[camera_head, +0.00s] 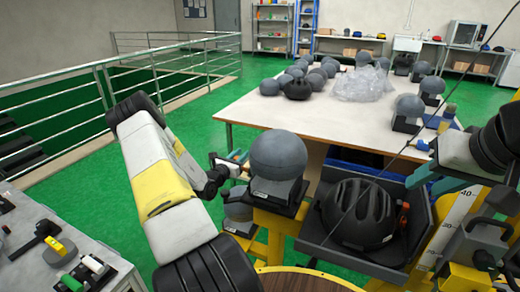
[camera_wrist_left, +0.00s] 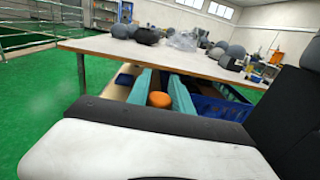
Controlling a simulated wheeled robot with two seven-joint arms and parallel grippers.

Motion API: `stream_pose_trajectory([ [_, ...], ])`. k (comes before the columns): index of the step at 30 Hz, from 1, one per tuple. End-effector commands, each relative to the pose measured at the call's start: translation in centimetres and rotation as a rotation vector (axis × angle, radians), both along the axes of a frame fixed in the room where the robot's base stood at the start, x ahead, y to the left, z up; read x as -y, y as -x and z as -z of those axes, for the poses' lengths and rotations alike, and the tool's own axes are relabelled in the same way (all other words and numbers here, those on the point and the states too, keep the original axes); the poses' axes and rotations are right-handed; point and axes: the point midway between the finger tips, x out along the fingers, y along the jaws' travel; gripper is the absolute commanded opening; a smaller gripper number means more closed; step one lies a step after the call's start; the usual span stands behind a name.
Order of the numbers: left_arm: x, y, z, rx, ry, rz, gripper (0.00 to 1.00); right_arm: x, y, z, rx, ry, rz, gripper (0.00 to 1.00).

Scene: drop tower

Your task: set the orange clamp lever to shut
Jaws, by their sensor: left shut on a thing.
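The orange clamp lever (camera_wrist_left: 159,99) shows in the left wrist view as a rounded orange end between two teal fingers. My left gripper (camera_wrist_left: 161,92) is shut on it. In the head view my left gripper (camera_head: 236,160) is just left of the grey headform (camera_head: 277,155); its fingers and the lever are small and partly hidden there. The headform sits on a dark block on a yellow carriage (camera_head: 268,222). My right gripper (camera_head: 432,180) is at the right of the head view, its teal fingers apart, with nothing seen between them.
A black helmet (camera_head: 360,214) lies in a dark tray (camera_head: 418,250) right of the headform. A white table (camera_head: 330,115) with headforms and a clear plastic bag (camera_head: 362,84) stands behind. A grey bench (camera_head: 30,270) with tools is at lower left. Railings (camera_head: 160,70) border the left floor.

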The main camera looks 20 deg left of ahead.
Motion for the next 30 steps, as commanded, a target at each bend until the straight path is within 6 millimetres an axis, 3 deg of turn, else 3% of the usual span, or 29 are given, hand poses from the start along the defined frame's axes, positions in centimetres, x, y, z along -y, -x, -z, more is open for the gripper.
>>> stream_pose_trajectory([
  [20, -0.33, 0.41, -0.11, 0.004, -0.001, -0.059, 0.0, 0.0, 0.0, 0.0, 0.0, 0.0, 0.0, 0.34],
  [21, -0.33, 0.41, -0.11, 0.004, -0.001, -0.059, 0.34, 0.0, 0.0, 0.0, 0.0, 0.0, 0.0, 0.34],
  [23, -0.32, 0.41, -0.1, 0.003, -0.001, -0.058, 0.46, 0.0, 0.0, 0.0, 0.0, 0.0, 0.0, 0.34],
  [30, -0.28, 0.43, -0.05, 0.002, 0.0, -0.058, 0.48, 0.0, 0.0, 0.0, 0.0, 0.0, 0.0, 0.34],
])
